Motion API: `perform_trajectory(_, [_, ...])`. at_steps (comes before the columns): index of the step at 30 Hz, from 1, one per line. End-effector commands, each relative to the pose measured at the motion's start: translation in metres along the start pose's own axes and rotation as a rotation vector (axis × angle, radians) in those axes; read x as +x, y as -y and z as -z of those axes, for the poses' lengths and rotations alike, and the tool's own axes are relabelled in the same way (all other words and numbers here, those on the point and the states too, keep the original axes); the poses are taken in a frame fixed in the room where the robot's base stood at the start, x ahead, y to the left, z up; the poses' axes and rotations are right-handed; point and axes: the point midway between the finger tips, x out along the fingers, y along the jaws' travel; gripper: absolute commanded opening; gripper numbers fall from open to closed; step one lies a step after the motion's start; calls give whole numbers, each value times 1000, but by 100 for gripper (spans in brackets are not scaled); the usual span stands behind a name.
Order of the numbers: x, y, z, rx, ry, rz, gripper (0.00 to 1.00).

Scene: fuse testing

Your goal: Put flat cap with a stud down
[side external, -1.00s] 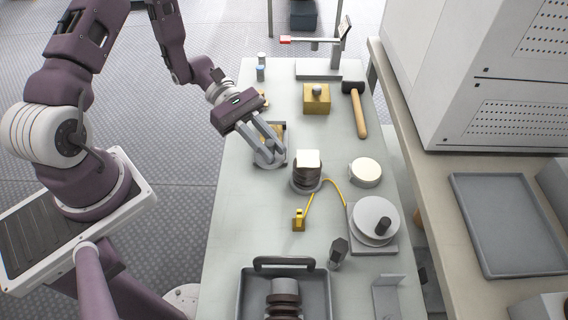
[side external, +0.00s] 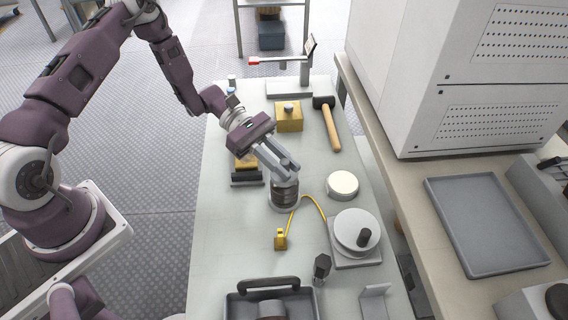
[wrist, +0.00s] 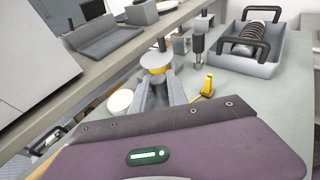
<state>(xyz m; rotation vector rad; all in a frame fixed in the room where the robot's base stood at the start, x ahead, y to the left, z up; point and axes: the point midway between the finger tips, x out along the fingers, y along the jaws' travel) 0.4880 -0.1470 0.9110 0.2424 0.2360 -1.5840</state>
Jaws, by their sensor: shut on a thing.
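My gripper (side external: 288,168) is shut on the flat cap with a stud (side external: 285,181), of which only a pale grey edge shows below the fingertips. The gripper stands over the dark ribbed fuse body (side external: 284,194), which is upright on the table. The cap is at the top of this body; I cannot tell whether it touches or is level. The stud is hidden by the fingers.
A round white disc (side external: 342,184) and a plate with a dark knob (side external: 357,231) are to the right. A yellow wire (side external: 314,201) and yellow clip (side external: 281,240) are close by. A handled tray (side external: 232,305) is at the front, a mallet (side external: 332,130) behind.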

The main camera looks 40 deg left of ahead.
Motion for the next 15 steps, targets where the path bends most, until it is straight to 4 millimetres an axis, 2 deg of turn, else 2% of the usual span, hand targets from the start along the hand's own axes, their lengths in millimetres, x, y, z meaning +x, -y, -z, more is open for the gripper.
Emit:
perform_trajectory(5, [1, 0, 2, -1, 1, 0, 0])
perform_trajectory(6, [1, 0, 3, -1, 0, 0, 23])
perform_trajectory(9, [1, 0, 2, -1, 0, 0, 41])
perform_trajectory(15, [0, 0, 2, -1, 0, 0, 41])
